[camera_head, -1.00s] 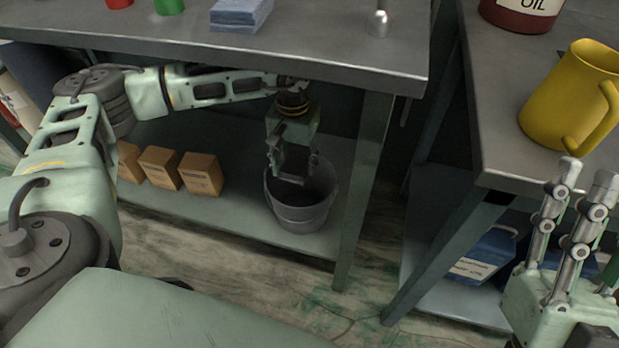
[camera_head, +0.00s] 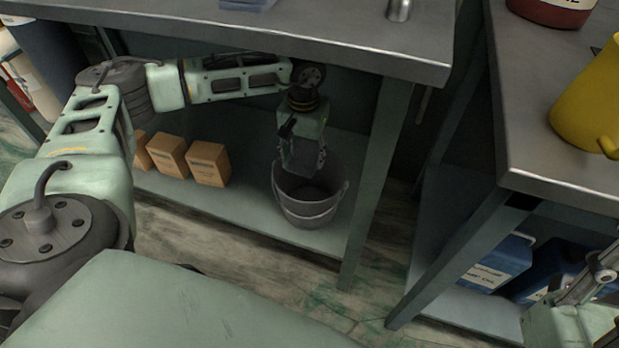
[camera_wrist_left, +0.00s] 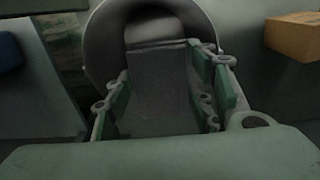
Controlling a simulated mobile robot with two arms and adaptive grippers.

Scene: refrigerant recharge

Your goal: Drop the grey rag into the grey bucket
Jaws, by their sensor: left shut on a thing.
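The grey bucket (camera_head: 309,217) stands on the lower shelf under the left workbench. My left gripper (camera_head: 302,168) points down at the bucket's mouth, its fingertips near the rim level. It is shut on the grey rag (camera_wrist_left: 160,82), which shows as a flat grey piece between the fingers (camera_wrist_left: 165,100) in the left wrist view. The bucket's round opening (camera_wrist_left: 108,45) lies beyond the rag there. Whether the rag touches the bucket is hard to tell. My right gripper (camera_head: 590,285) is partly cut off at the lower right edge, away from the bucket.
Several cardboard boxes (camera_head: 208,164) stand left of the bucket on the shelf (camera_head: 245,212). The bench top (camera_head: 330,40) overhangs my left arm, and a bench leg (camera_head: 372,185) stands right of the bucket. Blue containers (camera_head: 497,262) sit under the right bench.

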